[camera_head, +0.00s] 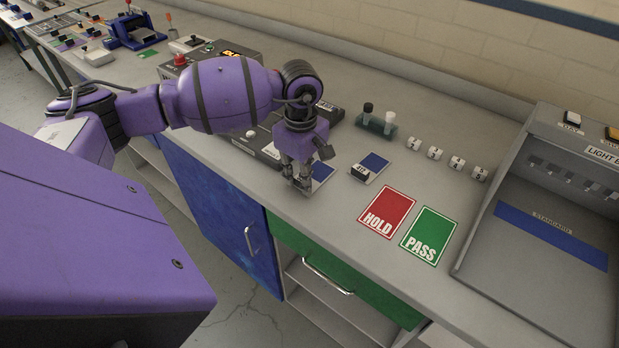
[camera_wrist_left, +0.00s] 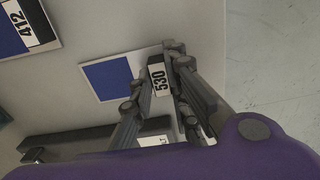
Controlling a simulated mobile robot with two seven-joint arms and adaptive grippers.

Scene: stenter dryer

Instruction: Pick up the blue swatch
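A blue swatch (camera_head: 323,171) on a white card lies on the grey counter, partly hidden by my left gripper (camera_head: 298,187) in the head view. In the left wrist view the blue swatch (camera_wrist_left: 107,78) shows with a tag (camera_wrist_left: 158,78) reading 530 at one end of its card. My left gripper's fingers (camera_wrist_left: 160,75) are down at the card, one on each side of this tag. I cannot tell whether they press on it. A second blue swatch card (camera_head: 375,162) lies to the right; its tag (camera_wrist_left: 26,22) reads 412 in the wrist view. My right gripper is not in view.
A red HOLD card (camera_head: 387,211) and a green PASS card (camera_head: 429,235) lie further right. Behind are a small rack with vials (camera_head: 377,123) and several white blocks (camera_head: 435,153). A grey light booth (camera_head: 545,200) stands at the right. A control box sits beside my left gripper.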

